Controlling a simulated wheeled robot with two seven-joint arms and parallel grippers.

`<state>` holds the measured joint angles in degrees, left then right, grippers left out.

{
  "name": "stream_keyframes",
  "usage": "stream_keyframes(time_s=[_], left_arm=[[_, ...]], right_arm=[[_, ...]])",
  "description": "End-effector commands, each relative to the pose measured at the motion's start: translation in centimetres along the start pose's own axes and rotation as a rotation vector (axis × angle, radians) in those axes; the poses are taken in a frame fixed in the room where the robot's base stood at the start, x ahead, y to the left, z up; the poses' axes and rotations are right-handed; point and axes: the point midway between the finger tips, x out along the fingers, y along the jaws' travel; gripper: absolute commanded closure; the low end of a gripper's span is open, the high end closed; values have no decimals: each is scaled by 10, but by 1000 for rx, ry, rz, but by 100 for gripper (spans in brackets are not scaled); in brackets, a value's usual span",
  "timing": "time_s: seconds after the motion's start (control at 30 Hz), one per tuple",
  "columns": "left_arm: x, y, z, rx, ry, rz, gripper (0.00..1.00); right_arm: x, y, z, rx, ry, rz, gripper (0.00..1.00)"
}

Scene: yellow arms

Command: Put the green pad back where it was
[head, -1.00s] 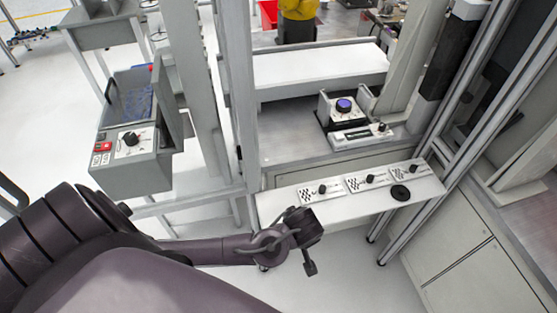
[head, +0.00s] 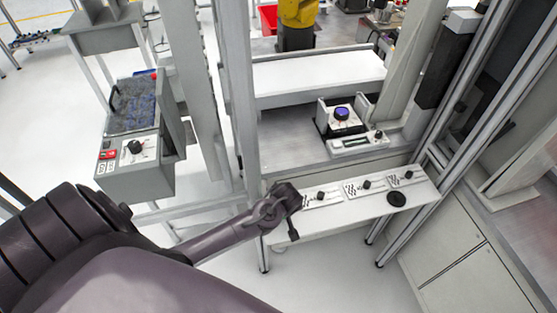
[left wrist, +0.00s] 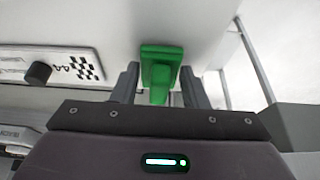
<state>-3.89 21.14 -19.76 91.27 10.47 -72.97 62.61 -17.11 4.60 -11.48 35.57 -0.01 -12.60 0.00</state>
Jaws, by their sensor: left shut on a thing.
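The green pad (left wrist: 160,62) shows in the left wrist view between the two fingers of my left gripper (left wrist: 160,88), which is shut on it. A pale surface lies beyond it; I cannot tell whether the pad touches it. In the head view my left gripper (head: 293,232) is over the left end of the white shelf (head: 330,213). The pad is hidden there. My right gripper is not in view.
Several black knobs on white plates, such as this middle knob (head: 367,185), line the shelf, with a black disc (head: 397,199) at its right. A metal post (head: 236,100) rises close behind my left arm. A grey control box (head: 135,165) stands at the left.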

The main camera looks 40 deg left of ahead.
Motion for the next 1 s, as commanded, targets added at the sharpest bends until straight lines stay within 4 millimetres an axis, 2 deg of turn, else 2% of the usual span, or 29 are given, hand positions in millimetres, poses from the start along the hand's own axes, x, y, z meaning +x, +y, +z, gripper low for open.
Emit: stream_keyframes(time_s=[0.27,0.3,0.47,0.83,1.0], left_arm=[[3,0,2,0,0,0,78],[4,0,2,0,-1,0,59],[3,0,1,0,0,0,38],[-3,0,0,0,1,1,38],[-28,1,0,0,2,3,38]], right_arm=[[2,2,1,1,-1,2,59],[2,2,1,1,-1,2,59],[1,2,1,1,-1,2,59],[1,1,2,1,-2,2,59],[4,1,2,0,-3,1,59]])
